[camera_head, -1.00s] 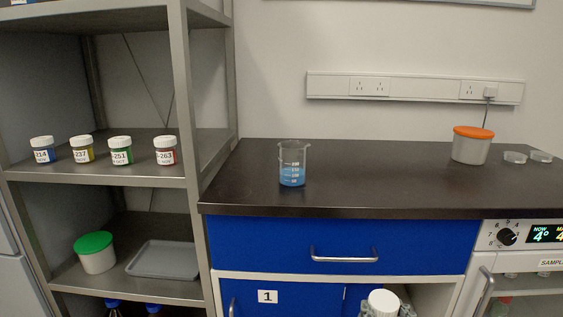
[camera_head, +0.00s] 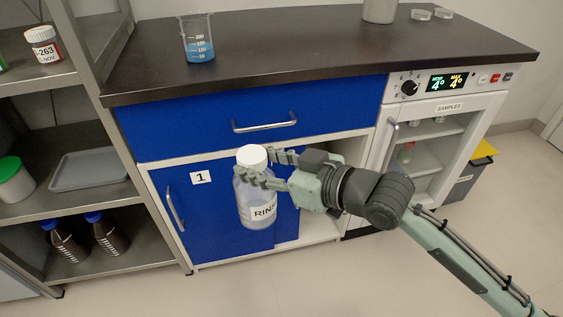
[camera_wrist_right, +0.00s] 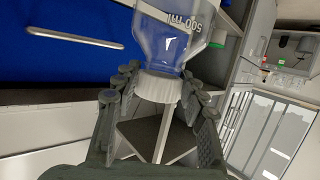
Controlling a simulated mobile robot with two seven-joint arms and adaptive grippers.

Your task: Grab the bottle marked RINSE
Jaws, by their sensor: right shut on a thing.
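A clear bottle (camera_head: 256,207) with a white cap and a label reading "RIN…" hangs upright in front of the blue cabinet in the head view. The rest of the label is out of sight around the bottle's side. My right gripper (camera_head: 254,170) is shut on the bottle near its neck, just below the cap. In the right wrist view the bottle (camera_wrist_right: 171,40) appears upside down, with its white cap (camera_wrist_right: 158,88) between the fingers and "500 ml" on its body. My left gripper is in neither current view.
A dark counter (camera_head: 290,55) with a beaker of blue liquid (camera_head: 198,45) stands above the blue drawer (camera_head: 215,122). A sample fridge (camera_head: 440,130) is at the right. A metal shelf (camera_head: 95,195) with dark bottles (camera_head: 108,234) is at the left. Floor in front is free.

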